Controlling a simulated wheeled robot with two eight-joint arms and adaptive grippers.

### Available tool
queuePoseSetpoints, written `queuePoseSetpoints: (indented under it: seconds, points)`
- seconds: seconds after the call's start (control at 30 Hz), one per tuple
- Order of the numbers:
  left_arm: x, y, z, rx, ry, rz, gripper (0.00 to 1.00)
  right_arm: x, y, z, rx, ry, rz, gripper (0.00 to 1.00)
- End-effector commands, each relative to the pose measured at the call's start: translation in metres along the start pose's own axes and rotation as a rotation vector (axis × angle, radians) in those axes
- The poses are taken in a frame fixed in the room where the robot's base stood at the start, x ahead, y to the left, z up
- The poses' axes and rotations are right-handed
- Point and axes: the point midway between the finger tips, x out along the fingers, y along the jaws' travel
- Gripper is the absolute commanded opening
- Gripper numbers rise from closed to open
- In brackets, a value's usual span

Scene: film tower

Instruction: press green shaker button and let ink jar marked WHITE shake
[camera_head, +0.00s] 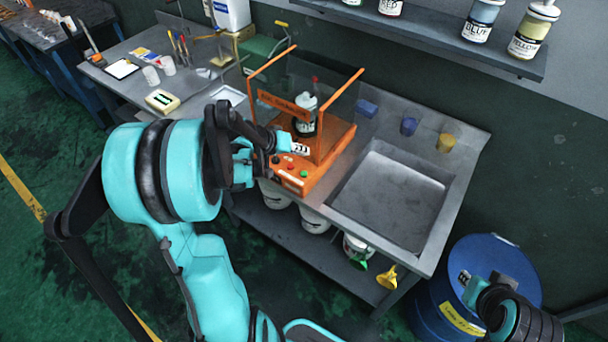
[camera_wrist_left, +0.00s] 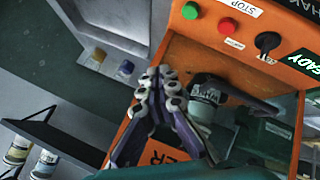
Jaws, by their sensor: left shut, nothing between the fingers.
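The orange shaker (camera_head: 318,168) stands on the bench, with clear panels around its chamber. Its green button (camera_head: 304,173) is on the front panel; it also shows in the left wrist view (camera_wrist_left: 190,11), beside the red stop button (camera_wrist_left: 228,26). My left gripper (camera_head: 280,141) is shut and empty in front of the shaker, apart from the green button. My right gripper (camera_head: 468,282) is at lower right, its fingers unclear.
A sink (camera_head: 392,200) lies right of the shaker, with small blue and yellow cups behind it. A shelf (camera_head: 430,38) with ink jars hangs above. A blue drum (camera_head: 505,262) stands at right. White tubs sit under the bench.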

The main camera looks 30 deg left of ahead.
Motion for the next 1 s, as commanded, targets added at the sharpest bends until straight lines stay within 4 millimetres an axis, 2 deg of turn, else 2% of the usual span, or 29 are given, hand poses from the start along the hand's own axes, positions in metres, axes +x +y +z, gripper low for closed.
queuePoseSetpoints:
  seconds: [0.3,0.5,1.0]
  points:
    - [0.034,-0.025,0.025,0.000,0.000,0.000,0.00,0.032,0.000,0.023,0.000,0.000,0.000,0.18]
    - [0.049,-0.036,0.036,0.000,0.000,0.000,0.00,0.047,0.000,0.034,0.000,0.000,0.000,0.18]
    - [0.051,-0.037,0.037,0.000,0.000,0.000,0.00,0.049,0.000,0.035,0.000,0.000,0.000,0.18]
